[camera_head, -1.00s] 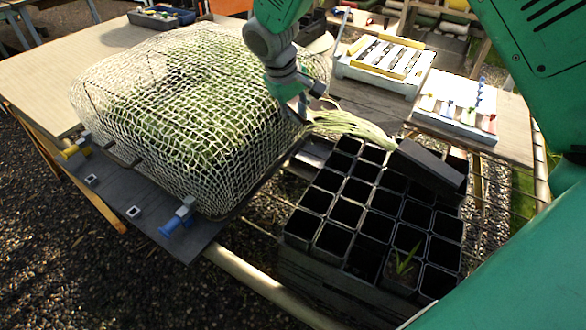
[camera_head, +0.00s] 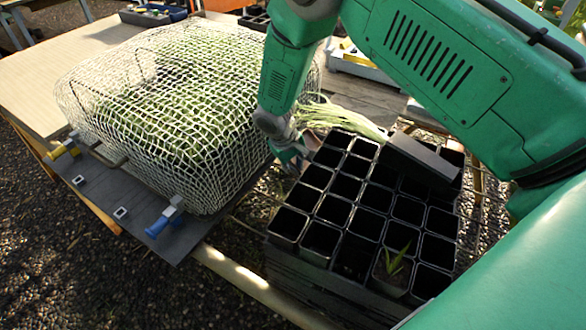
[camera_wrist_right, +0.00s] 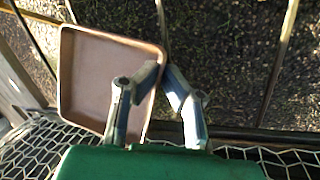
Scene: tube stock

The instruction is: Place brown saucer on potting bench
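The brown saucer (camera_wrist_right: 100,75), a shallow square tray with a raised rim, hangs tilted over the gravel in the right wrist view. My right gripper (camera_wrist_right: 161,75) has one finger over the saucer's inner side and the other outside its right rim; the fingers are closed on that rim. In the head view my right gripper (camera_head: 292,152) is between the netted cage and the black pots, and I cannot make out the saucer there. A pale wooden bench (camera_head: 40,75), which may be the potting bench, stands at left. My left gripper is not in view.
A white net cage (camera_head: 170,110) over green plants covers much of the dark board at left. A block of black square pots (camera_head: 345,215), one with a seedling (camera_head: 396,262), stands at centre right.

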